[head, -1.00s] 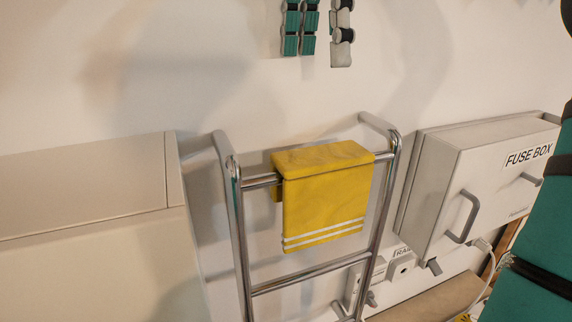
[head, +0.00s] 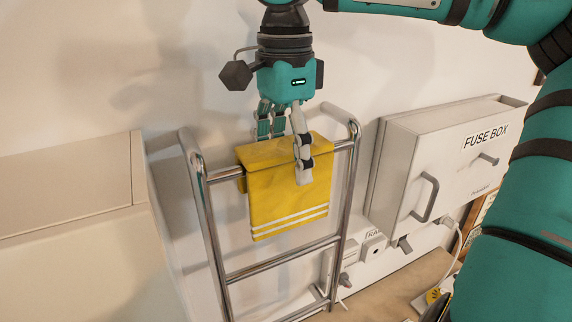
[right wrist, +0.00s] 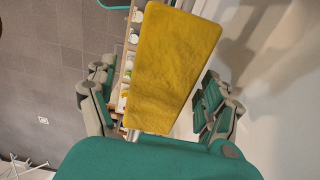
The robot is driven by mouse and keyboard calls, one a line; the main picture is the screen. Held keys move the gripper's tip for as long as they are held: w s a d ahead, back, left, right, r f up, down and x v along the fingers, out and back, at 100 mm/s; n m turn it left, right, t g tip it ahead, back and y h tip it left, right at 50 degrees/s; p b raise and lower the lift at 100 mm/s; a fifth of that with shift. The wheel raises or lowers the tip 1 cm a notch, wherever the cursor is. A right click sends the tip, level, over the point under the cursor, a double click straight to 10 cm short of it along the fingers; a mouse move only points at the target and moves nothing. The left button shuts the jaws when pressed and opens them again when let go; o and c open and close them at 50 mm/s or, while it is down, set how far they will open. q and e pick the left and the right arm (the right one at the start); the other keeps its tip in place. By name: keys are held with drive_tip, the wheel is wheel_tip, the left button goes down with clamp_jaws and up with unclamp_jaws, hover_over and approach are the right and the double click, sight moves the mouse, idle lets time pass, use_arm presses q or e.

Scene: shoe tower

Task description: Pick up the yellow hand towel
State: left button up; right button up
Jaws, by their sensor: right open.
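The yellow hand towel (head: 285,194) with white stripes near its lower edge hangs folded over the top bar of a chrome rack (head: 216,236). My right gripper (head: 284,160) points down at the towel's top from above. Its fingers are spread, with a pale finger in front of the towel and the teal fingers at the wall side. In the right wrist view the towel (right wrist: 170,70) lies between the spread fingers, with a gap on each side. My left gripper is not in view.
A fuse box (head: 405,165) with grey handles is mounted on the wall right of the rack. A pale cabinet (head: 75,205) stands at the left. The wall is close behind the rack. A lower rack bar (head: 280,259) is bare.

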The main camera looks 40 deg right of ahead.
drive_tip(key=shift+w+d+f, duration=0.1)
drive_tip(key=shift+f, duration=1.1)
drive_tip(key=c, duration=0.6)
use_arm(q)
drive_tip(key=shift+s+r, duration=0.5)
use_arm(e)
drive_tip(key=c, duration=0.7)
